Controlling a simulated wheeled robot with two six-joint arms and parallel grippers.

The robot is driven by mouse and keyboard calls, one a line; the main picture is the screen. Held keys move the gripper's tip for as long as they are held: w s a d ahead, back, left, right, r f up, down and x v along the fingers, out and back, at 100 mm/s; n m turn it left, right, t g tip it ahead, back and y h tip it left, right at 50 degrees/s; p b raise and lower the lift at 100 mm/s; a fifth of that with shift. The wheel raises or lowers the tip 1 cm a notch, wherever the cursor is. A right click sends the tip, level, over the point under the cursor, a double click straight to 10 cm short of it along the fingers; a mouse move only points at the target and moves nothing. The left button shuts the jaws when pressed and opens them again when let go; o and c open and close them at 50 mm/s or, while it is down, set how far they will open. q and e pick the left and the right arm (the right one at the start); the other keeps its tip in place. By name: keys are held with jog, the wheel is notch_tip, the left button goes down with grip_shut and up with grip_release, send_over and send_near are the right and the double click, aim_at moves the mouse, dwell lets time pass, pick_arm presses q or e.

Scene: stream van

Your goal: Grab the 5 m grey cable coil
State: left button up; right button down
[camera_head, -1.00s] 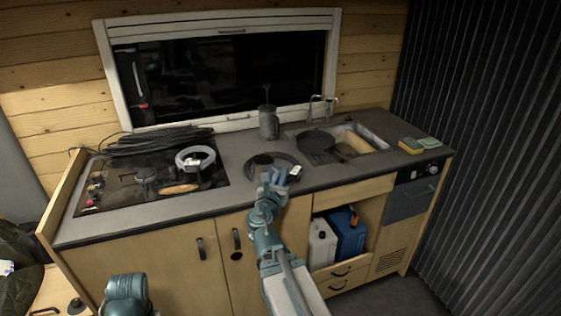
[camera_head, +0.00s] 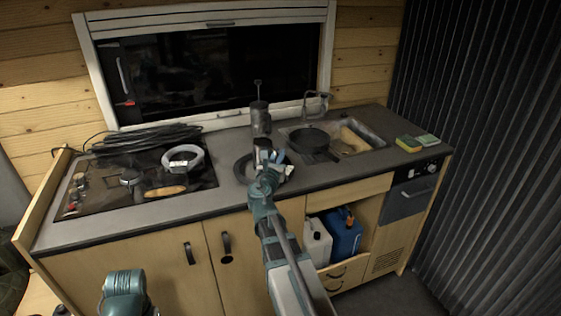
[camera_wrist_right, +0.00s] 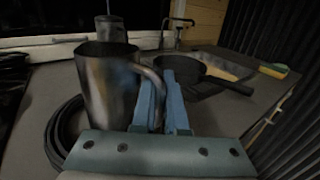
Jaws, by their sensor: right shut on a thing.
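A light grey cable coil (camera_head: 183,158) with a white label lies on the hob at left. A darker coil (camera_head: 241,168) with a white tag lies on the worktop by my right gripper; its colour is hard to judge, and neither label is readable. My right gripper (camera_head: 274,158) is shut on the handle of a metal mug (camera_head: 262,145), which looks raised above the darker coil. In the right wrist view the blue fingers (camera_wrist_right: 164,98) close on the handle of the mug (camera_wrist_right: 108,92); the darker coil (camera_wrist_right: 58,130) shows behind it at left. My left gripper is not in view.
A loose black cable bundle (camera_head: 150,138) lies at the back of the hob, with a wooden-handled item (camera_head: 166,191) in front. A grinder-like canister (camera_head: 260,120) stands behind the mug. A dark pan (camera_head: 308,139) sits at the sink. The worktop right of the sink holds sponges (camera_head: 409,144).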

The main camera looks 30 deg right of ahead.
jog(key=shift+w+d+f, duration=0.25)
jog(key=shift+w+d, duration=0.45)
jog(key=shift+w, duration=0.05)
notch_tip(320, 180, down, 3)
jog(key=b, duration=0.3)
jog(key=shift+s+a+f+b, duration=0.1)
jog(key=shift+b, duration=0.25)
jog(key=shift+f, duration=0.1)
jog(key=c, duration=1)
grip_release()
jog(key=shift+o, duration=0.2)
